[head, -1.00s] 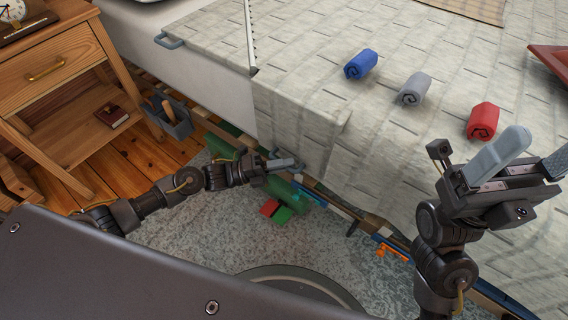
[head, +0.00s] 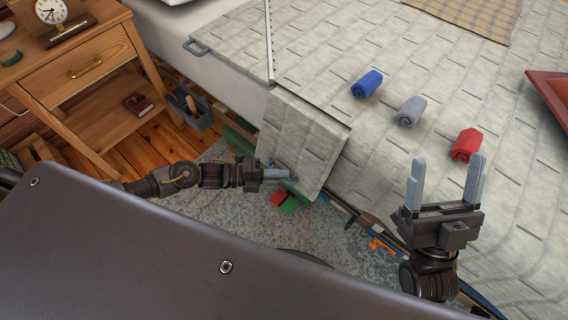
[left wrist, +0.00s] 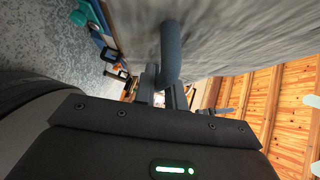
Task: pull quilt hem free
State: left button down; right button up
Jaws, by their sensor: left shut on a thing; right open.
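The cream quilt (head: 322,62) covers the bed and hangs over its near side. Its corner flap (head: 303,140) slants outward over the rug, with the hem at its lower edge. My left gripper (head: 287,174) is shut on the quilt hem at the flap's lower left. In the left wrist view, a grey finger of the left gripper (left wrist: 168,82) lies against the blurred quilt (left wrist: 235,35); the other finger is mostly hidden. My right gripper (head: 447,182) is open and empty, fingers pointing up, in front of the red roll.
A red tray (head: 552,98) is at the right. A wooden nightstand (head: 85,70) stands left. Red and green blocks (head: 288,205) and other items lie by the bed's underside.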

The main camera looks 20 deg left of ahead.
pick_arm(q)
jog(key=shift+s+a+r+n+y+p, duration=0.35)
jog(key=shift+s+r+p, duration=0.35)
jog(key=shift+p, duration=0.55)
pick_arm(e)
jog(key=w+a+f+n+g, duration=0.1)
jog(key=a+f+g, duration=0.3)
jog(key=g, duration=0.2)
jog(key=shift+w+a+f+g, duration=0.15)
jog(key=shift+w+f+g, duration=0.1)
jog(key=shift+g, duration=0.05)
pick_arm(q)
jog(key=c, duration=1.7)
grip_release()
jog(key=shift+s, duration=0.1)
pick_arm(e)
jog(key=shift+h, duration=0.4)
pick_arm(q)
jog(key=shift+a, duration=0.1)
